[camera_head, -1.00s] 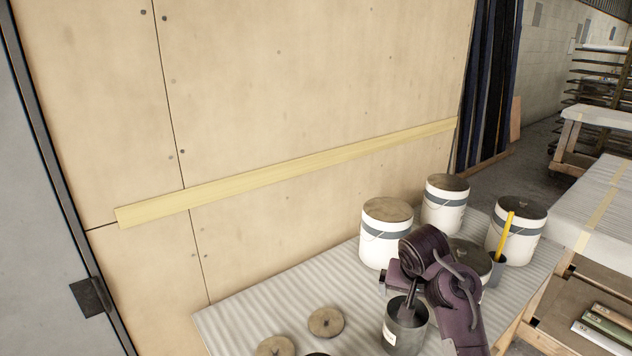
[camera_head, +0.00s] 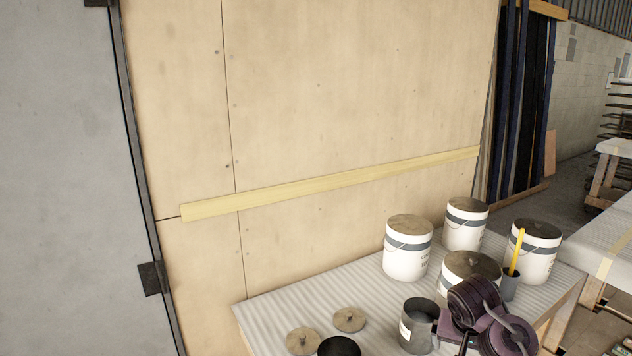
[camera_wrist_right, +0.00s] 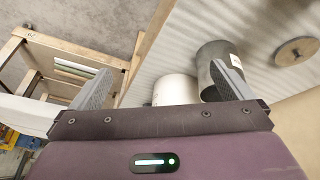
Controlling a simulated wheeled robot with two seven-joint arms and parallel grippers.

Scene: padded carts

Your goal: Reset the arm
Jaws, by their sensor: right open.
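My right arm (camera_head: 490,318), purple, is at the lower right of the head view, in front of the grey can (camera_head: 418,330) and a white bucket (camera_head: 468,270) on the padded cart (camera_head: 270,315). My right gripper (camera_wrist_right: 160,82) is open in the wrist view, its two grey fingers wide apart with nothing held between them. The grey can (camera_wrist_right: 217,65) and a white bucket (camera_wrist_right: 176,90) show beyond the fingers there. My left gripper is in neither view.
White buckets with brown lids (camera_head: 408,228) stand at the back of the cart. A yellow-handled tool (camera_head: 517,250) stands in a grey cup (camera_head: 510,284). Round lids (camera_head: 349,319) lie at the front left. A wooden panel (camera_head: 330,100) with a pale strip (camera_head: 320,183) rises behind.

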